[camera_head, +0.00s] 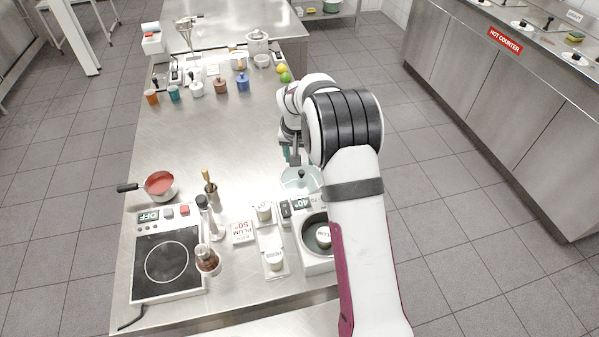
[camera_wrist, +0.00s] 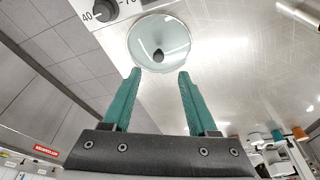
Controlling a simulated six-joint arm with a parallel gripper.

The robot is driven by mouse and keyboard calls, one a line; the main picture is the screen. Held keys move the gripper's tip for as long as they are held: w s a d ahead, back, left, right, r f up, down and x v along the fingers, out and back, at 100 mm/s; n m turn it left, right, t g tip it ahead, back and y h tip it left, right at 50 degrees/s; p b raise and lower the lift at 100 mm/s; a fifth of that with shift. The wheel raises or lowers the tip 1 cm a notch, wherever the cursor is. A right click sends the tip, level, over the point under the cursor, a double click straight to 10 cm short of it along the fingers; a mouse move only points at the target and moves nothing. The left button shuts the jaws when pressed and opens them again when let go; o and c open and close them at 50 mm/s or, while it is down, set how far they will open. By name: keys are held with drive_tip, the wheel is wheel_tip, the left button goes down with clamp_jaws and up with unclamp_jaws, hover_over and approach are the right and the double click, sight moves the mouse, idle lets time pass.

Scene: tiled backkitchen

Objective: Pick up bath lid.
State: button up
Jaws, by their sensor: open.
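The bath lid (camera_head: 301,179) is a round, clear glass disc with a small dark knob. It lies on the steel table just behind the bath (camera_head: 313,255), a white unit with a round well and a 40° display. The lid (camera_wrist: 174,33) shows whole in the wrist view, its knob up near its middle. My gripper (camera_wrist: 159,74) has two teal fingers spread apart with nothing between them. Its fingertips appear at the lid's near rim in that view, with the knob beyond them. In the head view my gripper (camera_head: 290,155) is partly hidden by my arm, close to the lid.
A black hot plate (camera_head: 167,265) stands front left, with a red-filled pan (camera_head: 160,184) behind it. Bottles and small white jars stand between plate and bath. Several coloured cups stand farther back. The table's middle is clear.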

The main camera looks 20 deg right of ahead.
sight(302, 171)
drive_tip(key=x, duration=0.7)
drive_tip(key=shift+d+f, duration=0.15)
drive_tip(key=shift+f, duration=0.05)
clamp_jaws()
